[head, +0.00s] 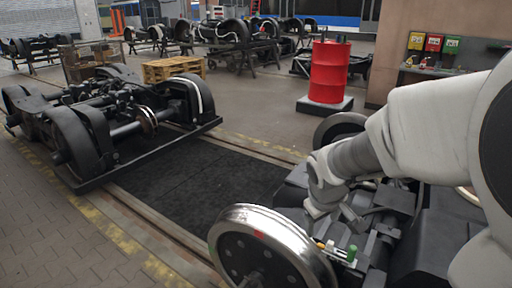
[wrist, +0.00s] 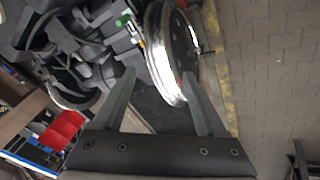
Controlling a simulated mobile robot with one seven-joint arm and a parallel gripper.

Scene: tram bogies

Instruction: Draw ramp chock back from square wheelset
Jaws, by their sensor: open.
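A bright steel-rimmed wheel (head: 234,228) with a red mark stands at the bottom centre of the head view, beside a dark bogie frame. It also shows in the wrist view (wrist: 154,32), upper middle, beyond my fingers. My gripper (wrist: 159,76) is open, its two fingers apart with nothing seen held between them. In the head view my gripper (head: 340,212) hangs over the bogie, right of the wheel. A small green part (head: 352,252) and a yellow one (head: 321,245) sit near the wheel. I cannot pick out the ramp chock for certain; it may be hidden.
A red drum (head: 328,72) stands on a grey base behind my arm. A wooden pallet (head: 173,68) lies farther back. The dark floor mat (head: 195,175) between the bogies is clear.

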